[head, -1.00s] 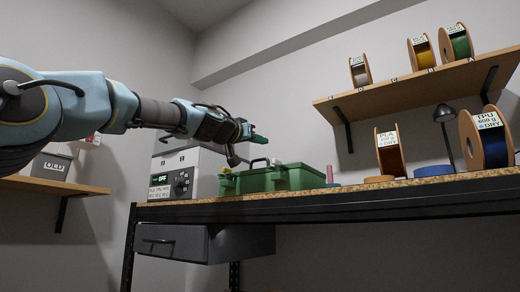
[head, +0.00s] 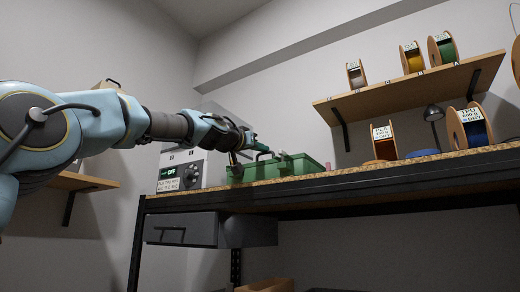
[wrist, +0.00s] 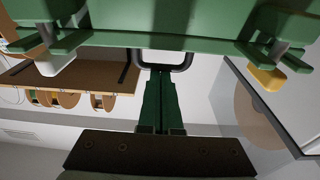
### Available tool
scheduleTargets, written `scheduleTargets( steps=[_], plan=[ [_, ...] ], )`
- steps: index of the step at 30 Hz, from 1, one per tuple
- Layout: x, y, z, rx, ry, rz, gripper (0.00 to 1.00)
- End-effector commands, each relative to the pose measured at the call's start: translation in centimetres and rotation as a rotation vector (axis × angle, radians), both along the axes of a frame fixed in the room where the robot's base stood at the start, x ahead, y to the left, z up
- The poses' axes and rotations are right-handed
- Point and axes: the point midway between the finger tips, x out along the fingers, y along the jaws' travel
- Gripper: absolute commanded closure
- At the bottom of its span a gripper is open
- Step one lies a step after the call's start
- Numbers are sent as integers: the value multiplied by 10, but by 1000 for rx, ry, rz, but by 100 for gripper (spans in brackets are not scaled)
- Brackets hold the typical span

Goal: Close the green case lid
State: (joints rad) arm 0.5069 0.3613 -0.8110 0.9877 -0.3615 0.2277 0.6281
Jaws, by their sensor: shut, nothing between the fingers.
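The green case (head: 290,168) sits on the workbench in the head view. It looks low and flat on top, and I cannot tell whether its lid is fully down. My gripper (head: 262,148) is close to the top of the case near its handle. In the wrist view the green case (wrist: 200,22) fills the top, with a latch at each side and the dark handle (wrist: 185,62) in the middle. My gripper (wrist: 162,74) is shut and empty, its green fingertips at the handle in the picture. I cannot tell whether they touch it.
A grey box with dials (head: 182,172) stands left of the case. Spools (head: 470,127) stand on the bench to the right and on a wall shelf (head: 410,85). A grey drawer (head: 185,229) hangs under the bench. The space in front of the bench is mostly clear.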

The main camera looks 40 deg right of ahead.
Motion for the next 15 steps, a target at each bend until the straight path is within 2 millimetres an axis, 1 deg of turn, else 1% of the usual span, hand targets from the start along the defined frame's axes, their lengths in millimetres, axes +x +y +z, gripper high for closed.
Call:
scheduleTargets(
  steps=[1,11,15],
  plan=[
    [2,-4,-12,21,8,-5,100],
    [4,-5,-16,27,10,-5,100],
    [4,-5,-12,26,10,-4,100]
  ],
)
